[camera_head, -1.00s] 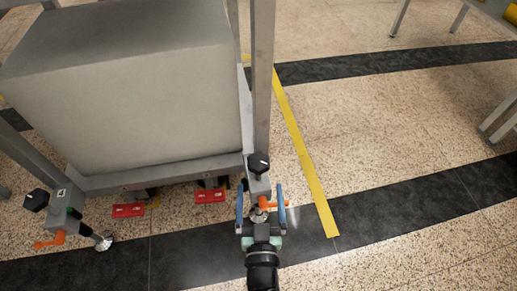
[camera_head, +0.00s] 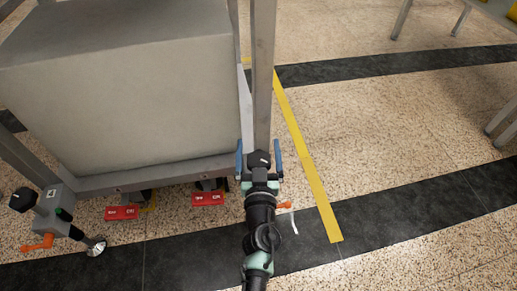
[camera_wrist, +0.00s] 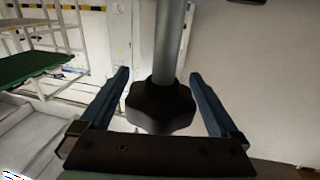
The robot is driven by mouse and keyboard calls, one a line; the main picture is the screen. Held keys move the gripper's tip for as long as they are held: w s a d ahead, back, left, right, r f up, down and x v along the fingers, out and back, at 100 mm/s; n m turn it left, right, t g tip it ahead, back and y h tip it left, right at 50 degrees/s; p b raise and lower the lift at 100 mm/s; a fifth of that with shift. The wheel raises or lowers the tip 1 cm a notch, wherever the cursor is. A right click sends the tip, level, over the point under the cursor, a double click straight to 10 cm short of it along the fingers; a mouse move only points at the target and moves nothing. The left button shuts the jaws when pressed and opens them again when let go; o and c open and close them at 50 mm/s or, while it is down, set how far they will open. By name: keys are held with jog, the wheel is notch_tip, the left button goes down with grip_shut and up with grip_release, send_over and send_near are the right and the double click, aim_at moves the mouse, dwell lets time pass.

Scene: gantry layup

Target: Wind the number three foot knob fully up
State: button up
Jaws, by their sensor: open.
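A black lobed foot knob (camera_head: 259,159) sits at the gantry's near right corner post, below the upright. In the wrist view the knob (camera_wrist: 160,106) hangs on a grey stem between my two blue fingers, with a gap on each side. My gripper (camera_head: 259,150) is open around the knob and does not clasp it. No number shows on this foot; my gripper and wrist cover most of its block. A second black knob (camera_head: 22,199) stands on the left foot, whose block (camera_head: 54,196) is marked 4.
Two red pedals (camera_head: 121,212) and (camera_head: 208,198) sit under the frame's lower rail. Orange levers (camera_head: 38,243) and (camera_head: 283,206) stick out by the feet. A large grey block (camera_head: 120,110) fills the frame.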

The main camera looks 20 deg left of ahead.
jog(key=c, duration=1.4)
jog(key=shift+o, duration=0.2)
jog(key=shift+r+p, duration=0.15)
jog(key=shift+p, duration=0.6)
